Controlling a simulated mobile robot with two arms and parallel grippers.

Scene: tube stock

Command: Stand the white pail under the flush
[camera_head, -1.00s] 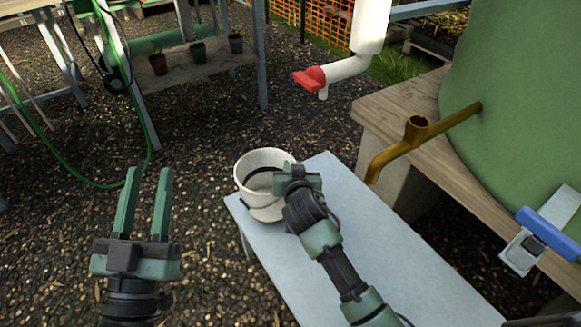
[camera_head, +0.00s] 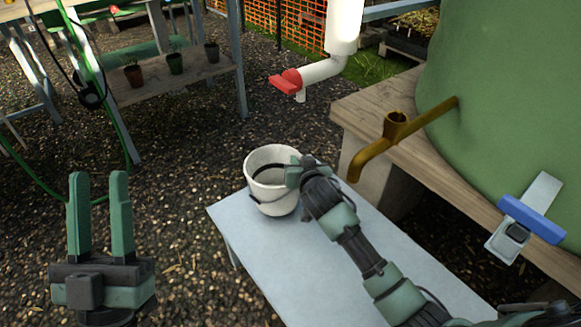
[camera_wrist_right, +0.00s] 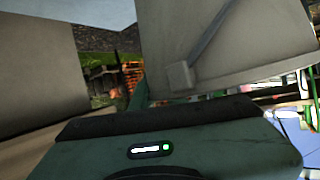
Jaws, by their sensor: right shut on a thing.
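The white pail (camera_head: 270,190) is roughly upright at the far left end of the grey-blue table (camera_head: 300,275); I cannot tell whether its base touches the top. My right gripper (camera_head: 294,172) is shut on the right side of its rim. In the right wrist view a pale wall with a strap and lug, apparently the pail (camera_wrist_right: 225,55), fills the upper right. The flush seems to be the white downpipe (camera_head: 343,25) with a red valve (camera_head: 287,80) and short spout, behind and above the pail. My left gripper (camera_head: 97,195) is open and empty over the gravel.
A green tank (camera_head: 510,110) with a brass tap (camera_head: 380,145) stands on a wooden stand (camera_head: 440,160) at right. A blue-handled fitting (camera_head: 530,220) is at its front. A potting shelf (camera_head: 190,82) and green hose (camera_head: 112,125) are at left. Gravel between is clear.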

